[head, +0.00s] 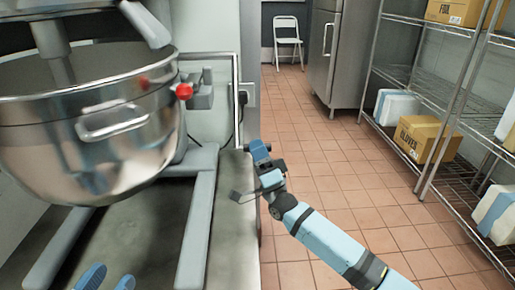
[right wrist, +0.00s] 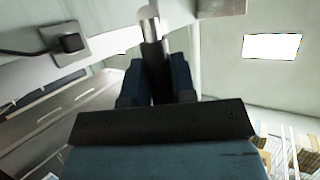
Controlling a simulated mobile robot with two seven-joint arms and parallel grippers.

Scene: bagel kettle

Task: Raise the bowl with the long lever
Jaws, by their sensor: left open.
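The large steel bowl (head: 95,140) hangs in the mixer at the left of the head view, with a handle on its side. A long thin metal lever (head: 237,75) reaches right from the mixer and bends downward. My right gripper (head: 256,172) is beside its lower end. In the right wrist view a metal rod (right wrist: 150,30) shows between and beyond the right gripper's fingers (right wrist: 157,82); whether they grip it is unclear. My left gripper (head: 108,279) is open at the bottom left, only its blue fingertips showing, below the bowl.
A red knob (head: 184,91) sits beside the bowl. The mixer's grey base legs (head: 199,230) extend forward. A wall socket with a plug (head: 243,97) is behind the lever. Wire shelves (head: 445,95) with boxes stand at the right. The tiled floor (head: 320,150) between is open.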

